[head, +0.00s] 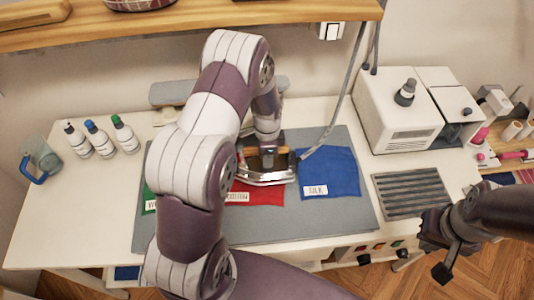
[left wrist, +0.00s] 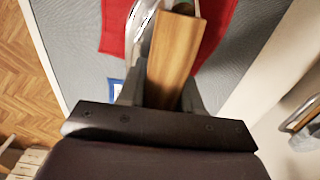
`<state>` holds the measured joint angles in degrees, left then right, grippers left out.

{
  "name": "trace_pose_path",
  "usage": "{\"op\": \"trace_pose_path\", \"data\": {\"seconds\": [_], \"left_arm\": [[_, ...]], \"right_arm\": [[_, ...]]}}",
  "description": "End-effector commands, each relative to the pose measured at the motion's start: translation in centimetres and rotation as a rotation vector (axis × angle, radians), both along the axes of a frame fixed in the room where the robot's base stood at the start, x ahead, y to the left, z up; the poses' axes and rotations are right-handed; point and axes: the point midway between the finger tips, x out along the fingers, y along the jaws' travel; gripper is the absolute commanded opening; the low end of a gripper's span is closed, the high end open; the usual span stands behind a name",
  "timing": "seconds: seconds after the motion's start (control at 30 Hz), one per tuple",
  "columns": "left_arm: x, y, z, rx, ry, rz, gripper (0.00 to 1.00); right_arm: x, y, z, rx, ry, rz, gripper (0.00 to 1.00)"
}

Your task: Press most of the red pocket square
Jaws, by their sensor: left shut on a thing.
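The red pocket square (head: 262,193) lies flat on the grey pressing mat (head: 350,218), with a white label at its front left. A silver iron (head: 262,180) sits over it and hides its back part. My left gripper (head: 268,158) is shut on the iron's wooden handle, which shows in the left wrist view (left wrist: 175,60). There, red cloth (left wrist: 116,28) shows on both sides of the iron. I cannot tell whether the soleplate touches the cloth. My right gripper (head: 437,256) is open and empty at the front right, off the table.
A blue cloth (head: 335,176) labelled SILK lies right of the iron. A green cloth (head: 150,197) is mostly hidden by my left arm. A grey hose (head: 345,95) rises from the iron. A white machine (head: 400,120), a slatted rest (head: 412,193), bottles (head: 100,138) and a jug (head: 40,160) stand around.

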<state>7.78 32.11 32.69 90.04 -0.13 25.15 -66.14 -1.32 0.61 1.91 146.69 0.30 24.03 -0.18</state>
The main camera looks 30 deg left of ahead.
Motion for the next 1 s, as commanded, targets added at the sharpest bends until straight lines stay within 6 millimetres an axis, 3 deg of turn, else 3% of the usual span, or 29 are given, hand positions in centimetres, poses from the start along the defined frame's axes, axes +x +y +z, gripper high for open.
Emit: {"op": "trace_pose_path", "data": {"seconds": [0.43, 1.0], "left_arm": [[0.2, 0.0, 0.3, 0.001, -0.007, 0.0, 0.0], [0.2, 0.0, -0.9, 0.001, -0.005, 0.0, 0.0]], "right_arm": [[0.0, 0.0, 0.1, 0.0, 0.0, 0.0, 0.0], [0.0, 0.0, -0.8, 0.0, 0.0, 0.0, 0.0]]}}
